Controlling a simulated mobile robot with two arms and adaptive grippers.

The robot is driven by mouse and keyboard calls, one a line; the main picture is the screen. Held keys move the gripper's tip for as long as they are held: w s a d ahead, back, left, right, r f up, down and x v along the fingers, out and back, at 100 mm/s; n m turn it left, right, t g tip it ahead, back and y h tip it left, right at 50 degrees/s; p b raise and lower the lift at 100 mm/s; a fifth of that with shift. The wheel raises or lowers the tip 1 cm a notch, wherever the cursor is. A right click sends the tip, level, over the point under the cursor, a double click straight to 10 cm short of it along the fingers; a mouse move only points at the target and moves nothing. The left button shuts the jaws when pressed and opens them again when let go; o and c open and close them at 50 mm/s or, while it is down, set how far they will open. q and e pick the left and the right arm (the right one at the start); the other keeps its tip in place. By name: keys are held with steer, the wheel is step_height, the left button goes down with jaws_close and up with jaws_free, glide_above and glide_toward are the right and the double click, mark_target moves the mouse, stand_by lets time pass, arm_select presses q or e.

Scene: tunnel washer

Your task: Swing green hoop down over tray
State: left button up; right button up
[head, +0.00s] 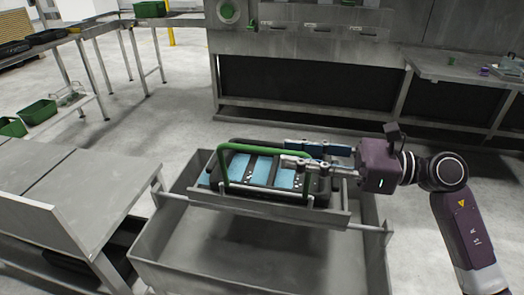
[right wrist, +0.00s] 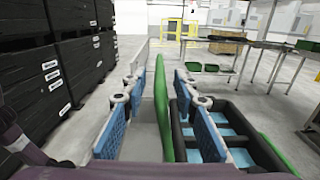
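A green hoop (head: 262,147) stands raised at a dark tray (head: 243,143) with light-blue compartments. The tray rests on a grey metal carrier (head: 265,205). My right gripper (head: 287,153) reaches in from the right, above the tray, with its fingers spread on either side of the hoop's top bar. The tray (right wrist: 215,125) lies to the right there. My left gripper is not in view.
A large open grey bin (head: 205,255) lies below the carrier. A grey bench (head: 75,195) stands at left, and a steel machine front (head: 300,85) at the back. Stacked black crates (right wrist: 65,70) stand at left in the wrist view. Floor is clear between carrier and machine.

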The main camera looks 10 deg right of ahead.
mark_target(266, 150)
steer(key=p+x, duration=0.1)
steer(key=x, duration=0.4)
steer(key=shift+a+r+p, duration=0.15)
steer(key=shift+r+p, duration=0.05)
steer(key=shift+p, duration=0.15)
steer(key=shift+w+a+f, duration=0.1)
steer(key=shift+w+a, duration=0.1)
steer(key=shift+a, duration=0.15)
steer(key=shift+c, duration=0.4)
jaws_close()
